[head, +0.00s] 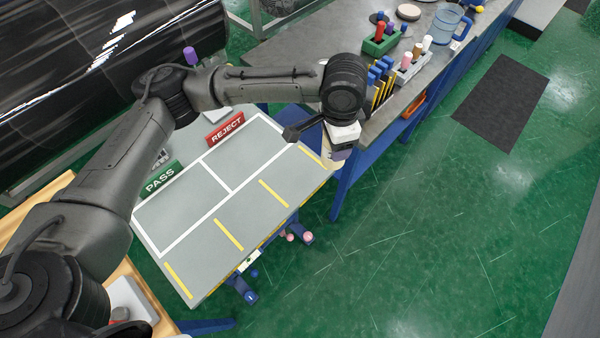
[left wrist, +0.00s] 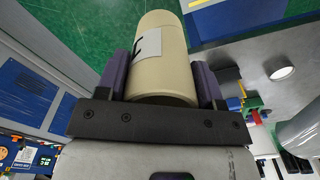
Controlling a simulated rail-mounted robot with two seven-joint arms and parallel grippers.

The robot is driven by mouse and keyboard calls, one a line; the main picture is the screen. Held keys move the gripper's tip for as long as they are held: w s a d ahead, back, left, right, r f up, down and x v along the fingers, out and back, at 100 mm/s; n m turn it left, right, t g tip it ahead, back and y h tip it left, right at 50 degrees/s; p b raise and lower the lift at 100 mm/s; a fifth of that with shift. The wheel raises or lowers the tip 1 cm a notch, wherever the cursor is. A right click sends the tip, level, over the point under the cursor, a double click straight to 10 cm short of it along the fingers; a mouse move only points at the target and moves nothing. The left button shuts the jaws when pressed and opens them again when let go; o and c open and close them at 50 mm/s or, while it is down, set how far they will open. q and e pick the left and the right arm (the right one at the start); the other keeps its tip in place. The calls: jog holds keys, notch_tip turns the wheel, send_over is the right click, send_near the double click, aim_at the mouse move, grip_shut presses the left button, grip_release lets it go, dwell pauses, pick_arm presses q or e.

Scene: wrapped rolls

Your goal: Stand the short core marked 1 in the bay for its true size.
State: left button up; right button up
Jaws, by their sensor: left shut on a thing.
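My left gripper (left wrist: 162,78) is shut on a beige cylindrical core (left wrist: 160,55), with its purple fingers on either side of it. The core has a white label with a dark mark, only partly readable. In the head view the gripper (head: 340,150) is over the far right corner of the grey table (head: 190,207), and the core is mostly hidden by my wrist. Yellow strips (head: 228,235) divide the table's front edge into bays. Their sizes cannot be read. My right gripper is not in view.
Behind the bays, white lines mark areas with a green PASS sign (head: 162,177) and a red REJECT sign (head: 225,129). The marked tabletop looks clear. A grey workbench (head: 330,45) at upper right holds a green caddy (head: 381,42) and a blue jug (head: 446,24).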

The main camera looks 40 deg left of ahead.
pick_arm(q)
jog(key=f+m, duration=0.2)
jog(key=m, duration=0.1)
jog(key=w+f+m, duration=0.1)
jog(key=f+m, duration=0.1)
jog(key=m, duration=0.2)
jog(key=f+m, duration=0.3)
jog(key=m, duration=0.1)
jog(key=shift+w+d+p, duration=0.1)
jog(key=shift+w+p, duration=0.25)
jog(key=shift+w, duration=0.05)
jog(key=f+m, duration=0.1)
jog(key=m, duration=0.1)
jog(key=shift+a+f+m, duration=0.2)
jog(key=shift+f+m, duration=0.2)
jog(key=shift+a+f, duration=0.15)
jog(key=shift+f, duration=0.05)
jog(key=shift+m, duration=0.3)
jog(key=shift+s+a+f+b, duration=0.1)
jog(key=shift+s+a+f, duration=0.3)
jog(key=shift+a+f, duration=1.45)
jog(key=shift+s+a+f+b, duration=0.15)
jog(key=shift+s+a+f, duration=0.25)
jog(key=shift+a+f, duration=1.45)
jog(key=shift+s+a+f+b, duration=0.1)
jog(key=shift+s+a+f, duration=0.3)
jog(key=shift+a+f, duration=1.45)
jog(key=shift+f, duration=0.1)
jog(key=o, duration=1.1)
jog(key=shift+c, duration=0.2)
